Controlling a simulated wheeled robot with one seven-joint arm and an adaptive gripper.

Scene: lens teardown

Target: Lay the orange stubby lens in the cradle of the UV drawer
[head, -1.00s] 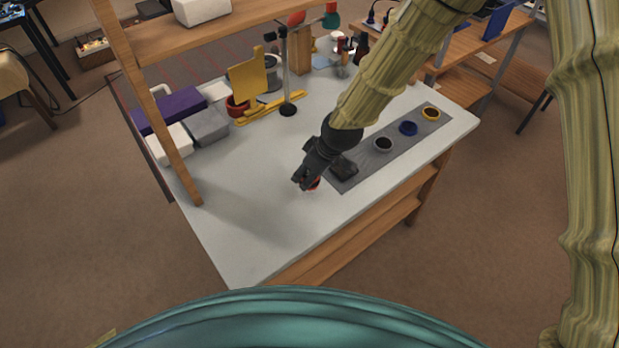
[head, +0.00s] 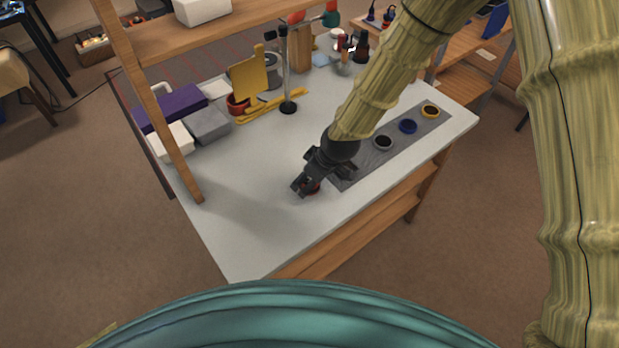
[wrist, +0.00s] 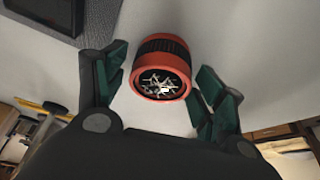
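The orange stubby lens (wrist: 160,70) shows in the wrist view with red-orange rims, a dark ribbed band and a dark front with pale specks. It lies between the two fingers of my gripper (wrist: 158,78), with a visible gap on each side. In the head view my gripper (head: 303,186) is low over the white tabletop, left of the grey mat. It hides most of the lens there; only a bit of red (head: 315,188) shows. I cannot make out the UV drawer or its cradle in either view.
A dark stand (head: 287,85), yellow parts (head: 249,80) and boxes (head: 209,124) stand at the back. The front left tabletop is clear.

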